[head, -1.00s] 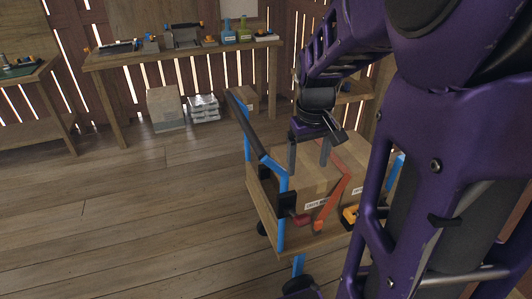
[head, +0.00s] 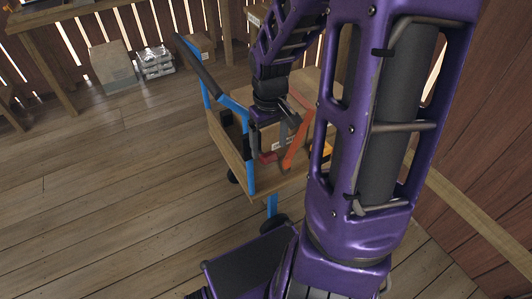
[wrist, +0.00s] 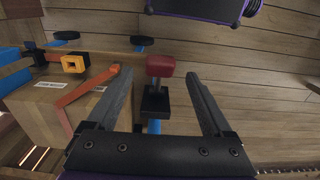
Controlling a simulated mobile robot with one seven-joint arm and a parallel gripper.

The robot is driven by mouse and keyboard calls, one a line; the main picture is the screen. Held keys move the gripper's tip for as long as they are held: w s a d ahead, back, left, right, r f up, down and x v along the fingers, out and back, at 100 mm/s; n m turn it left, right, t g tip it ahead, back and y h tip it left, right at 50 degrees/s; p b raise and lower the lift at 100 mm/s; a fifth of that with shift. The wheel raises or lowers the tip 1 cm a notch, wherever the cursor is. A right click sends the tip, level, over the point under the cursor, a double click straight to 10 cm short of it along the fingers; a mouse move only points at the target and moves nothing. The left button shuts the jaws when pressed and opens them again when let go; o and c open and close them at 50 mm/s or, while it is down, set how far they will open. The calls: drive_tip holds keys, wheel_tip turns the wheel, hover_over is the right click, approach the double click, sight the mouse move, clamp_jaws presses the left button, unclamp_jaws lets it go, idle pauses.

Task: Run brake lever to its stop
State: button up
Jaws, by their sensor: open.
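The brake lever has a red grip (wrist: 160,66) and a black mount (wrist: 155,101), fixed on the cart's blue frame. In the head view the red grip (head: 268,157) shows low on the cart's near side. My gripper (head: 269,152) is open and points down at the cart. In the wrist view my gripper (wrist: 158,75) has its two fingers spread to either side of the red grip, with gaps on both sides. I cannot tell whether the fingertips are level with it in depth.
The cart (head: 233,165) has a wooden deck and blue posts. The floor at left is clear.

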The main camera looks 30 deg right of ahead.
sight(269, 154)
wheel_tip(269, 154, down, 4)
drive_tip(key=shift+f+b, duration=0.1)
drive_tip(key=shift+b, duration=0.35)
clamp_jaws()
